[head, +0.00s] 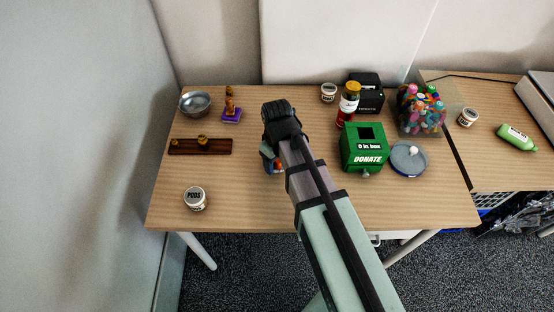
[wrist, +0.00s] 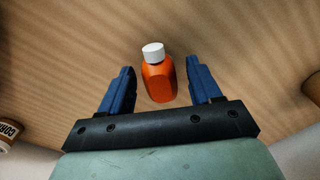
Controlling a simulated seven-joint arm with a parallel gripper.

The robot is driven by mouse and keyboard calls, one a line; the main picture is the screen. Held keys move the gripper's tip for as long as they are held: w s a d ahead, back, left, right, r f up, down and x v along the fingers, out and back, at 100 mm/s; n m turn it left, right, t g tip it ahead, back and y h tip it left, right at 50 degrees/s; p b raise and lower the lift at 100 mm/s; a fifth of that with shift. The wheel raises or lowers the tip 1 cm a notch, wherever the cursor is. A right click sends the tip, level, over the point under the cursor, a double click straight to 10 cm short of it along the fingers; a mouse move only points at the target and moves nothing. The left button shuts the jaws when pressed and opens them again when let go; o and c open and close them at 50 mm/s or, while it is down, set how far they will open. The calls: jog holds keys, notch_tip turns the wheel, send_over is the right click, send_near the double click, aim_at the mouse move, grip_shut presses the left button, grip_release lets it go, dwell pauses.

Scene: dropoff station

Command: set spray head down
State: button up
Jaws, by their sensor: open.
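In the wrist view, my gripper (wrist: 160,72) is open, with one blue finger on each side of an orange bottle-shaped thing (wrist: 160,84) with a white top. Gaps show between it and both fingers. It appears to be on the wooden table, though its base is partly hidden by the gripper. In the head view, my gripper (head: 270,158) is low over the middle of the table (head: 240,200), and my arm hides most of what is there. No separate spray head can be made out; I cannot tell whether the orange thing is it.
A green donation box (head: 363,150), a blue-grey round dish (head: 409,160) and a red bottle (head: 347,106) stand to the right. A wooden rack (head: 183,147), a metal bowl (head: 195,103) and a white jar (head: 195,199) are left. The table's front left is mostly clear.

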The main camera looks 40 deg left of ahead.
jog(key=shift+r, duration=0.1)
notch_tip(320, 180, up, 12)
dwell(0.9)
dwell(0.4)
